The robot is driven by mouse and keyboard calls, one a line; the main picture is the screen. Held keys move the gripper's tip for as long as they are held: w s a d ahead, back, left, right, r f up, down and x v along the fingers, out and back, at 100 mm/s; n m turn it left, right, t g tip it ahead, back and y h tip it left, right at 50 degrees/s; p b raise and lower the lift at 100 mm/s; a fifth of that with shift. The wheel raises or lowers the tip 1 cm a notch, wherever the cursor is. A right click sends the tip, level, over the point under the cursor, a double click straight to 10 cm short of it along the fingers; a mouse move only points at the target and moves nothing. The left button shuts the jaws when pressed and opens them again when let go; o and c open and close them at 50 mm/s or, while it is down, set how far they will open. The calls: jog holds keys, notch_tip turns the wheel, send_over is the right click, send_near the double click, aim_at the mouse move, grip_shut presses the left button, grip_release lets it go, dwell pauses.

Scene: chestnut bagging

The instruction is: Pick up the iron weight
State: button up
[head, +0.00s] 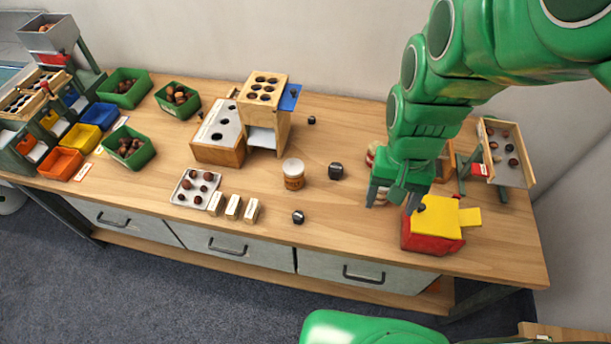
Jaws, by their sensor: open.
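Several small dark pieces that could be the iron weight lie on the wooden bench (340,215). The largest dark block (336,171) stands right of a lidded jar with an orange label (293,174). A second dark block (298,217) is near the front edge, and a smaller one (311,119) is further back. I cannot tell for certain which is the iron weight. My gripper (392,202) is open, pointing down at the right, beside a red box with a yellow top (432,222). It is apart from the dark blocks. A dark knob-like piece shows by that box, partly hidden.
A wooden stand with holes (263,88) and a wooden box with a perforated top (218,134) are at mid-bench. A tray of chestnuts (195,188) and small cream blocks (233,207) lie in front. Green bins (130,148) are left. A sloped wooden tray (507,153) is right.

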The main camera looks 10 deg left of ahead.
jog(key=w+a+f, duration=0.6)
jog(key=a+f, duration=0.2)
jog(key=a, duration=0.1)
jog(key=t, duration=0.1)
send_over(298, 215)
jog(key=shift+m, duration=0.3)
notch_tip(298, 215, down, 12)
jog(key=shift+a+f, duration=0.1)
jog(key=shift+a, duration=0.05)
jog(key=shift+f, duration=3.95)
jog(key=c, duration=1.3)
jog(key=shift+o, duration=0.2)
jog(key=shift+r, duration=0.2)
